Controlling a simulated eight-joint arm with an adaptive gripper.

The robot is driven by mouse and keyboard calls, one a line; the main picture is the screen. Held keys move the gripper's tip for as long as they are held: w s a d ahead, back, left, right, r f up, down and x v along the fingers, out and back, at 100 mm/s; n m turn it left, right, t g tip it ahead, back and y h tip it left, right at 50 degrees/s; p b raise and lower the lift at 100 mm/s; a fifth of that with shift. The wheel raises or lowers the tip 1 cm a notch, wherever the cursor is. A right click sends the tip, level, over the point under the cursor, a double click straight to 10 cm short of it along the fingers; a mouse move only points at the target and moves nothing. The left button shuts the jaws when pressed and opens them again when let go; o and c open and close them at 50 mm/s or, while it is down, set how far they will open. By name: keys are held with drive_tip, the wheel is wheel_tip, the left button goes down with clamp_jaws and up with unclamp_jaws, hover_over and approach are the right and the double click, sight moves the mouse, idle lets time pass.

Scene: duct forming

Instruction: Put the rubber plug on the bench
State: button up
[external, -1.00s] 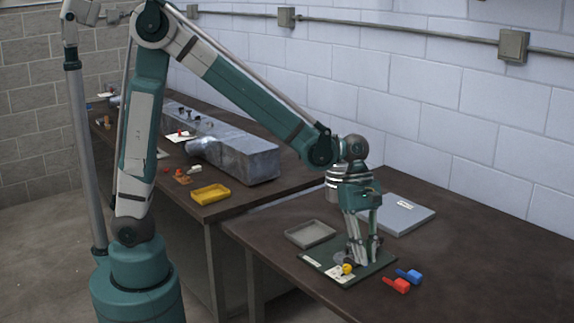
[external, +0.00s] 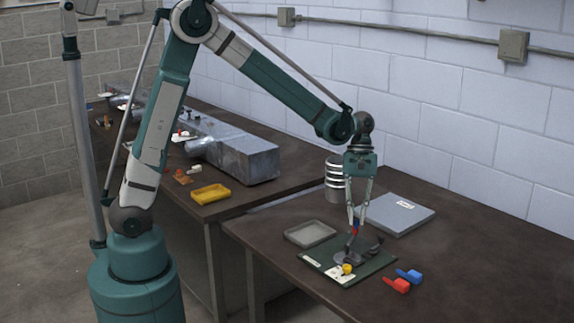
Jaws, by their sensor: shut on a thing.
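My gripper (external: 356,223) points down above the green mat (external: 378,268) on the right bench (external: 470,262). Its fingers are close together on a small thing with a little red and blue at the tips. A dark part (external: 351,242) shows just below the fingers. The held thing is too small to name, and I cannot tell whether it is the rubber plug. On the mat are a grey disc (external: 343,257), a yellow knob (external: 347,268) with a pale label, and a dark lump (external: 376,247) at its back right.
Red (external: 396,285) and blue (external: 410,276) pieces lie right of the mat. A grey tray (external: 310,234), a grey panel (external: 402,214) and a ribbed metal cylinder (external: 333,176) stand behind. A yellow tray (external: 210,194) and metal duct (external: 240,158) occupy the left bench. The right bench's right side is clear.

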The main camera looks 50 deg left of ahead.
drive_tip(key=w+a+f+m+y+b, duration=0.1)
drive_tip(key=w+a+f+m, duration=0.1)
drive_tip(key=a, duration=0.8)
drive_tip(key=w+a+f+m+y+b, duration=0.1)
drive_tip(key=w+a+f+m, duration=0.1)
drive_tip(key=w+a, duration=0.4)
drive_tip(key=w+a+f+m+g+y+b, duration=0.1)
drive_tip(key=w+a+f+m, duration=0.2)
drive_tip(key=a, duration=1.3)
drive_tip(key=shift+w+m, duration=0.75)
drive_tip(key=shift+m, duration=0.05)
drive_tip(key=shift+d, duration=0.1)
